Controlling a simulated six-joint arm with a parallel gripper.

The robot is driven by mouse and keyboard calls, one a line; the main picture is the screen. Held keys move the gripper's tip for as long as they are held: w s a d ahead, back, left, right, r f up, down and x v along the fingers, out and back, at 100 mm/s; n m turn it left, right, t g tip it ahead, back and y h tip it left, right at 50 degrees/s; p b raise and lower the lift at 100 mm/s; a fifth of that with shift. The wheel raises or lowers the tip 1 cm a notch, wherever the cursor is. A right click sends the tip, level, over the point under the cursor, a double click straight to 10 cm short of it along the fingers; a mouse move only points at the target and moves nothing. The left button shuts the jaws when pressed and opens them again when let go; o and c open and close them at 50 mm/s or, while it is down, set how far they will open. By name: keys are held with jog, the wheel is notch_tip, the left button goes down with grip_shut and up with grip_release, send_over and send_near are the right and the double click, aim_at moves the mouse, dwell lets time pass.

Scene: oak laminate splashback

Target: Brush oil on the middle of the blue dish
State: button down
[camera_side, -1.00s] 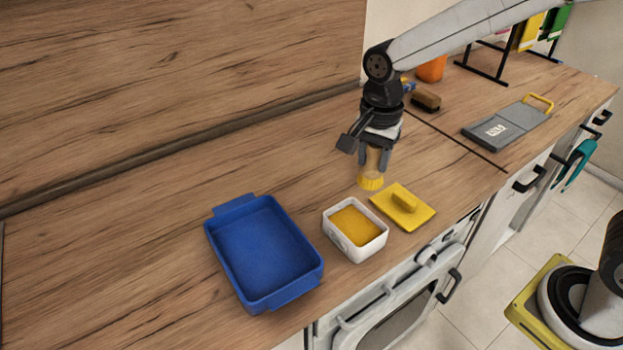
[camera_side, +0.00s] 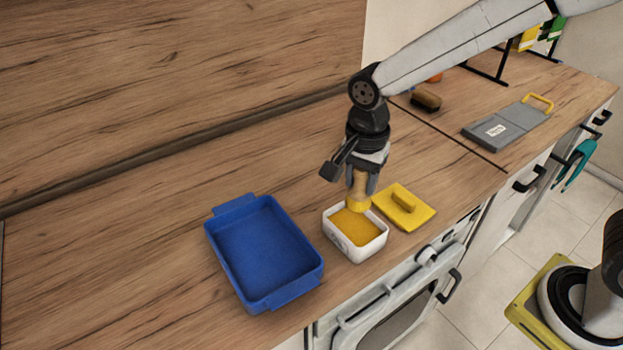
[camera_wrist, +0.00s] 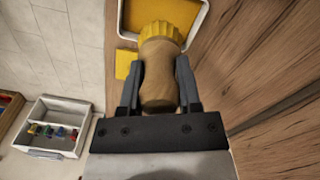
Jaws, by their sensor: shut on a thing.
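My gripper (camera_side: 362,180) is shut on the wooden handle of a brush (camera_side: 358,202) with yellow bristles, bristles pointing down. In the wrist view the gripper (camera_wrist: 160,85) grips the brush handle (camera_wrist: 159,70) between its two fingers. The bristles are over the back edge of a white tub (camera_side: 362,252) filled with yellow-orange oil (camera_side: 356,226); I cannot tell whether they touch the oil. The blue dish (camera_side: 265,250) stands to the left of the tub, empty, its inside bare and plain blue.
A yellow lid (camera_side: 420,213) with a raised handle lies right of the tub. A grey board (camera_side: 505,127) and a brown block (camera_side: 426,100) are farther back. The counter (camera_side: 150,240) left of the dish is clear. The counter's front edge is close to the dish and tub.

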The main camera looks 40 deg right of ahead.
aim_at(358, 203)
jog(key=shift+f, duration=0.15)
jog(key=shift+f, duration=2.8)
jog(key=shift+f, duration=0.65)
dwell(0.7)
jog(key=shift+r, duration=0.1)
jog(key=shift+r, duration=3.5)
jog(key=shift+w+d+r+n, duration=0.25)
jog(key=shift+w+d+n, duration=0.15)
jog(key=shift+w, duration=0.1)
jog(key=w+d+r+n, duration=0.7)
jog(key=d+n, duration=0.1)
jog(key=d, duration=0.3)
jog(key=shift+w+d+n, duration=0.15)
jog(key=shift+w+n, duration=0.1)
jog(key=shift+n, duration=0.15)
